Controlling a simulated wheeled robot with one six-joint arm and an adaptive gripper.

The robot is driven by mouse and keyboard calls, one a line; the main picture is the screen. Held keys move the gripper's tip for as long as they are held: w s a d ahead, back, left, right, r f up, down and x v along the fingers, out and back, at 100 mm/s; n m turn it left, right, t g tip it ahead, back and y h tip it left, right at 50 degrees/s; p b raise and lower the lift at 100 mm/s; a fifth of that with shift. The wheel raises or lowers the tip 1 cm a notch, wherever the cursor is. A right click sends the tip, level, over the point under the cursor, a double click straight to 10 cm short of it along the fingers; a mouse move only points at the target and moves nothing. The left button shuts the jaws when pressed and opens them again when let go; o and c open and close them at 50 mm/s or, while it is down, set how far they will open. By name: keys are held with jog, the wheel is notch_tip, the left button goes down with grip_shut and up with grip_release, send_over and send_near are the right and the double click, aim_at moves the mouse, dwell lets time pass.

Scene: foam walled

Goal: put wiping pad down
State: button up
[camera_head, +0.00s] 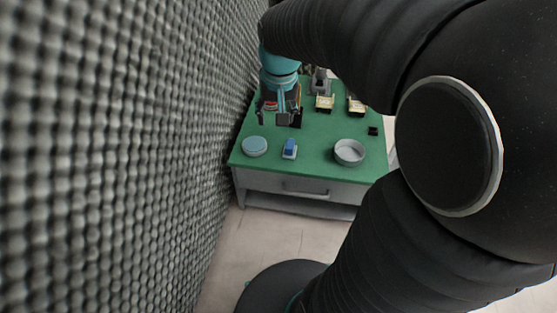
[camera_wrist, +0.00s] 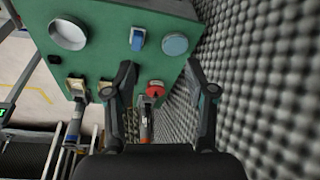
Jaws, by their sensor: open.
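The wiping pad (camera_head: 290,148), which I take to be the small blue block with a pale base, lies on the green table top (camera_head: 322,135) near its front edge. It also shows in the wrist view (camera_wrist: 137,39), at the top middle. My gripper (camera_head: 278,118) hangs over the table behind the pad and apart from it. In the wrist view my gripper (camera_wrist: 160,78) has its two fingers spread wide with nothing held between them.
A round light-blue disc (camera_head: 254,146) lies left of the pad, and a round pale dish (camera_head: 349,152) stands to the right. Two yellowish blocks (camera_head: 325,103) sit farther back. A red round knob (camera_wrist: 155,88) shows between my fingers. A grey foam wall (camera_head: 120,150) runs close along the left.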

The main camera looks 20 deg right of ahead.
jog(key=s+a+r+n+t, duration=0.1)
jog(key=s+a, duration=0.2)
jog(key=s, duration=0.5)
jog(key=s+a+r+n+t, duration=0.1)
jog(key=s+a+n, duration=0.1)
jog(key=s, duration=0.5)
jog(key=shift+s+a+r+t, duration=0.25)
jog(key=shift+s+a+t, duration=0.15)
jog(key=shift+a, duration=0.2)
